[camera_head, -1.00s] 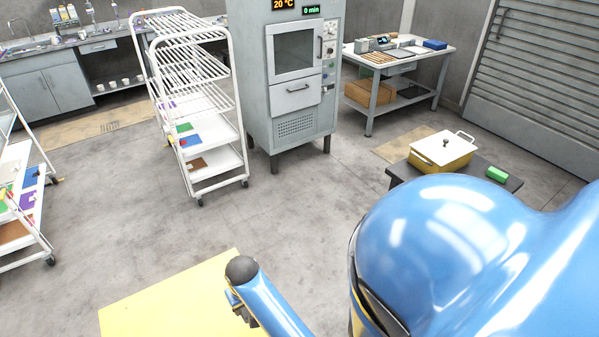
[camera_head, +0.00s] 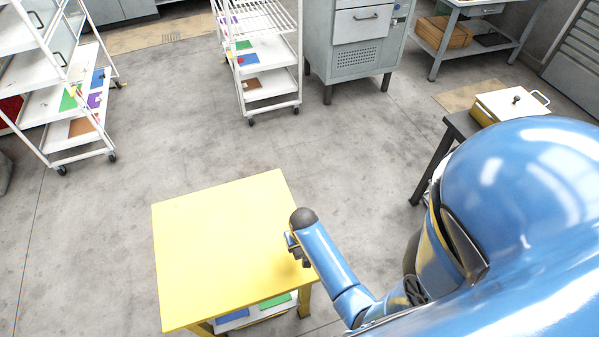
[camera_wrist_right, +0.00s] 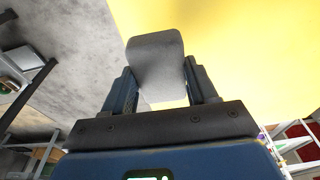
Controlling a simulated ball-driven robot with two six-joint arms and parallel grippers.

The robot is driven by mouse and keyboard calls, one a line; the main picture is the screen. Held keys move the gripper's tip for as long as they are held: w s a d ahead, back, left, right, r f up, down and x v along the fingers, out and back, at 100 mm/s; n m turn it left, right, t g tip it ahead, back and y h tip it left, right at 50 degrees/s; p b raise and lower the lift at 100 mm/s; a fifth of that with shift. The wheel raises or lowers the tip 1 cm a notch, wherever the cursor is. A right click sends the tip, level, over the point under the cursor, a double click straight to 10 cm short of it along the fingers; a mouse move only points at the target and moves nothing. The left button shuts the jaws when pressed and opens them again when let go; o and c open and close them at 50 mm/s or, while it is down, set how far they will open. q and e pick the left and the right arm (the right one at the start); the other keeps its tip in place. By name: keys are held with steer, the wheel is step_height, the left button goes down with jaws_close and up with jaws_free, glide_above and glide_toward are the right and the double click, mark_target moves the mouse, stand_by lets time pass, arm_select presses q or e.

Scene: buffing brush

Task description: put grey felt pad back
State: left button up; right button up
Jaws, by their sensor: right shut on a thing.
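The grey felt pad (camera_wrist_right: 157,62) is between the two fingers of my right gripper (camera_wrist_right: 162,92) in the right wrist view. The gripper is shut on it, and the pad sticks out past the fingertips. Behind the pad in that view is the yellow table top (camera_wrist_right: 230,45). In the head view my right gripper (camera_head: 294,246) is at the right edge of the yellow table (camera_head: 220,235), and I cannot make out the pad there. My left gripper is not in view.
The yellow table top is bare. Under it a shelf holds a blue piece (camera_head: 232,316) and a green piece (camera_head: 274,301). White rack carts (camera_head: 75,130) (camera_head: 272,104) and a grey cabinet (camera_head: 352,55) stand behind. A dark table with a yellow-and-white box (camera_head: 510,104) is at right. Open floor lies between.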

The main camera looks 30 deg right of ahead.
mark_target(301, 250)
steer(key=shift+f, duration=3.1)
steer(key=shift+f, duration=0.15)
steer(key=o, duration=1.1)
steer(key=r, duration=0.4)
steer(key=s+r, duration=0.1)
steer(key=r, duration=0.6)
steer(key=shift+s+a+r, duration=0.2)
steer(key=shift+s+r, duration=0.2)
steer(key=shift+s+a+t, duration=0.35)
steer(key=shift+s+t, duration=0.1)
steer(key=shift+t, duration=0.45)
steer(key=s+a+r+n+t, duration=0.1)
steer(key=s+r+t, duration=0.2)
steer(key=r, duration=0.5)
steer(key=s+a+r+n+t, duration=0.1)
steer(key=s+r+t, duration=0.3)
steer(key=r+t, duration=0.2)
steer(key=s+a+r+t, duration=0.1)
steer(key=s+r+t, duration=0.3)
steer(key=r, duration=0.6)
steer(key=shift+s+a+r+n+t, duration=0.15)
steer(key=shift+a+r+n+t, duration=0.1)
steer(key=shift+n+t, duration=0.25)
steer(key=shift+f, duration=0.1)
